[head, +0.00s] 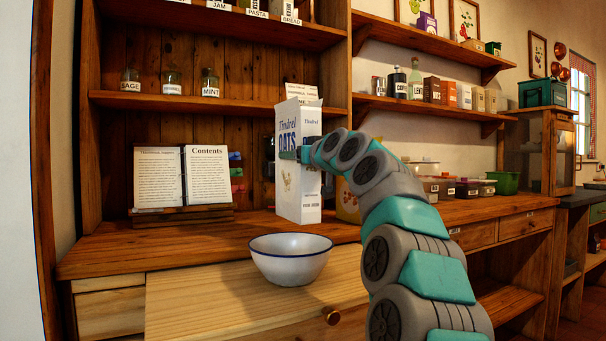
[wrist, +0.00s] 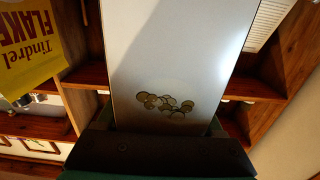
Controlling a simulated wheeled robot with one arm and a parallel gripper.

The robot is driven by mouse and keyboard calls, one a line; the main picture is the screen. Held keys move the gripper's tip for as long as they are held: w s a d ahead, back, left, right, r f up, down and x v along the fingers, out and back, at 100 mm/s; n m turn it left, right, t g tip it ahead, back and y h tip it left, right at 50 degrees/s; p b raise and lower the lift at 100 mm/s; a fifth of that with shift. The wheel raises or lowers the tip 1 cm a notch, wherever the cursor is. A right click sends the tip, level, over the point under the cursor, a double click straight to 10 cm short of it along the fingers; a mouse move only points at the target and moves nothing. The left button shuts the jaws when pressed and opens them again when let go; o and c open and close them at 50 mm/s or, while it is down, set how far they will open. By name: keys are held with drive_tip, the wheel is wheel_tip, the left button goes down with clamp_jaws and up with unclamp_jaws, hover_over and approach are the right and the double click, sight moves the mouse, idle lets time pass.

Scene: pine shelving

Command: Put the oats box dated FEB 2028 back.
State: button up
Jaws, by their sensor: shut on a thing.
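A tall white oats box (head: 298,205) with blue "Tindrel OATS" lettering is upright above the counter in the head view. Small dark print low on its narrow side is too small to read surely. My gripper (head: 298,154) is shut on the upper part of the box; the arm reaches in from the right and hides part of it. In the wrist view the box (wrist: 170,50) fills the middle, with a picture of oat flakes near my gripper (wrist: 160,140). I cannot tell whether its base touches the counter.
A white bowl (head: 290,262) stands in front on pale wood. An open book (head: 184,178) stands on the counter at left. A yellow flakes box (head: 347,207) is behind my arm; it also shows in the wrist view (wrist: 30,45). Labelled jars (head: 172,82) stand on the shelf above.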

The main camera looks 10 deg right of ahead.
drive_tip(key=w+d+f+p, duration=0.3)
drive_tip(key=w+f+p, duration=0.1)
drive_tip(key=w, duration=0.5)
drive_tip(key=shift+w+f, duration=0.25)
drive_tip(key=shift+w, duration=0.15)
idle(0.4)
drive_tip(key=shift+f+b, duration=0.25)
drive_tip(key=shift+b, duration=0.1)
drive_tip(key=o, duration=1.5)
drive_tip(key=shift+r, duration=0.1)
